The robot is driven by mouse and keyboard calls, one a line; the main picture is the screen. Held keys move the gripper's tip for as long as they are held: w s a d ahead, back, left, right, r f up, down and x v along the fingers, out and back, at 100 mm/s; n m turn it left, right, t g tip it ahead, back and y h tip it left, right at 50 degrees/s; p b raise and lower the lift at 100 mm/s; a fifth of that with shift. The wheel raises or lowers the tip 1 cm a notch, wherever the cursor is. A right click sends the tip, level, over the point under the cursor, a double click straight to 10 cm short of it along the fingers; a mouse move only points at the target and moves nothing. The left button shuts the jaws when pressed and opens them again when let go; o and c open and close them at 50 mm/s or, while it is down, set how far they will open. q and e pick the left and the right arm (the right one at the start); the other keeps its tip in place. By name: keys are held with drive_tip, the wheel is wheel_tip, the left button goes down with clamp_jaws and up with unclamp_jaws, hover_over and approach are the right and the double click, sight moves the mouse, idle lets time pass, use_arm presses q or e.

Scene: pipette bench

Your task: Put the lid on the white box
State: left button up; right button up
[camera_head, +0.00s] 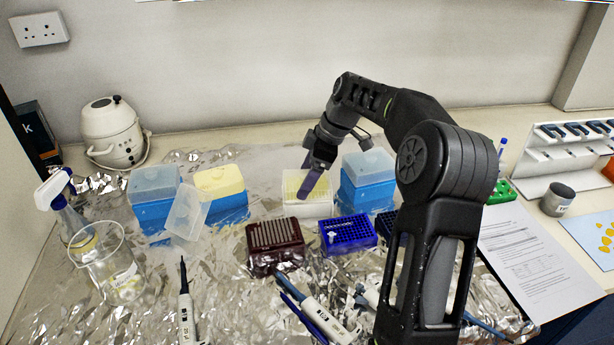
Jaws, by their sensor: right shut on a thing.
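The white box (307,208) stands upright at the back middle of the foil-covered bench, its top open on rows of yellowish tips. My right gripper (308,186) reaches down over it from above, its purple fingers overlapping the tips and rim. It is shut and seems to be on the white box; the exact contact is hidden. A loose translucent lid (187,210) leans, tilted, in front of the blue boxes at left, well apart from my right gripper. My left gripper is not in view.
Blue boxes with lids stand at left (154,215) and at right (366,199) of the white box. A dark red rack (276,262) and a blue rack (348,246) stand in front. Pipettes and a clear beaker (110,275) occupy the front. My right arm covers the right middle.

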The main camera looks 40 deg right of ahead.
drive_tip(key=shift+s+f, duration=0.15)
drive_tip(key=shift+f, duration=0.45)
drive_tip(key=shift+c, duration=0.7)
drive_tip(key=shift+s+f+b, duration=0.1)
drive_tip(key=shift+f+b, duration=0.1)
drive_tip(key=shift+b, duration=0.15)
drive_tip(key=c, duration=0.3)
drive_tip(key=o, duration=1.6)
drive_tip(key=shift+w+d, duration=0.1)
drive_tip(key=shift+w, duration=0.15)
drive_tip(key=shift+o, duration=0.7)
drive_tip(key=shift+r, duration=0.45)
drive_tip(key=v, duration=0.7)
drive_tip(key=shift+s+r+b, duration=0.1)
drive_tip(key=shift+r+b, duration=0.05)
drive_tip(key=shift+b, duration=0.15)
drive_tip(key=shift+c, duration=0.2)
